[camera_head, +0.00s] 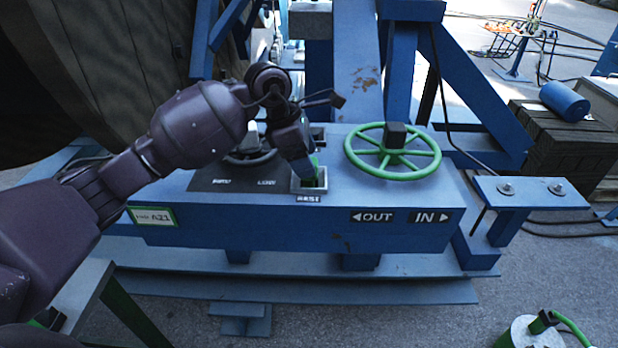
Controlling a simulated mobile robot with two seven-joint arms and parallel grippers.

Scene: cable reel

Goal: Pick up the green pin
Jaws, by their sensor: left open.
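A green pin (316,161) shows as a small strip of green at a grey square socket (309,186) on the blue control box, above a label that seems to read REST. Most of the pin is hidden by my left gripper. My left gripper (306,163) comes in from the left and points down at the socket, with its fingers right at the pin. It is open. I cannot tell whether a finger touches the pin. My right gripper is not in view.
The blue control box (250,230) carries a green handwheel (393,151) just right of the socket and a dark wheel (248,157) to the left, partly behind my arm. A grey cylinder with a green handle (545,320) stands at the bottom right.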

